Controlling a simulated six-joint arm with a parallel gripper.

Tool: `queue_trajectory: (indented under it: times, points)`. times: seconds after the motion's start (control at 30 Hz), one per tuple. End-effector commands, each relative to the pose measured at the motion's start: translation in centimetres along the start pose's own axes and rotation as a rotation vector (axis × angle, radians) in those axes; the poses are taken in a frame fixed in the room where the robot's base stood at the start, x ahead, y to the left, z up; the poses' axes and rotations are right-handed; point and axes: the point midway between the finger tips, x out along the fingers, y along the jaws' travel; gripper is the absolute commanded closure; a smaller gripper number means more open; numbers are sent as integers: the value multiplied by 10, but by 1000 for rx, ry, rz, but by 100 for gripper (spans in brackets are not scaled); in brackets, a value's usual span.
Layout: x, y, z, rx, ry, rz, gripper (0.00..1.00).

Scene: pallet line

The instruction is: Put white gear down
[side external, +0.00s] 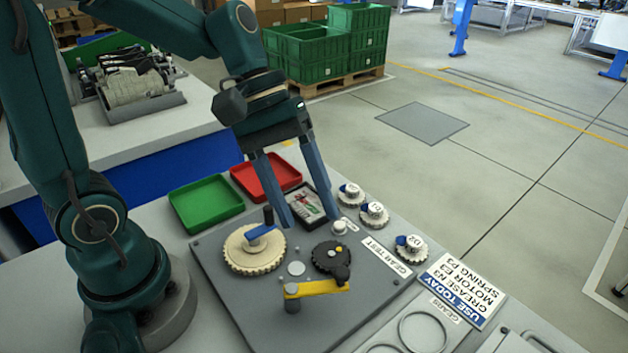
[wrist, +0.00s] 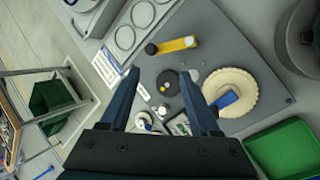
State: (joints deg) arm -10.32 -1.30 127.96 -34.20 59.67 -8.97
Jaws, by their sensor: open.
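A large cream-white gear (side external: 240,256) with a blue handle on top lies flat on the left of the grey gear-test board (side external: 235,318). In the wrist view this white gear (wrist: 240,88) is right of the fingers. My gripper (side external: 313,222) is open with nothing between its fingers, above the back part of the board. The wrist view also shows my gripper (wrist: 160,74) with its fingers wide apart. A black gear (side external: 325,258) lies on the board right of the white one; it also shows between the fingers in the wrist view (wrist: 167,84).
Several small white labelled gears, one here (side external: 374,214), stand along the board's right edge. Green (side external: 207,215) and red (side external: 247,186) trays stand behind. A sign (side external: 462,290) lies at right.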

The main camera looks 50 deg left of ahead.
Motion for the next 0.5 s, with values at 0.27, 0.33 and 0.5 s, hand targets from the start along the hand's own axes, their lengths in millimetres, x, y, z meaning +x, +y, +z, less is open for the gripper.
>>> queue_trajectory:
  times: [0.27, 0.33, 0.5]
  points:
    - [-30, -44, 22, 501, 340, -201, 37]
    - [-36, -52, 22, 595, 414, -244, 37]
    - [-47, -65, 20, 737, 534, -315, 37]
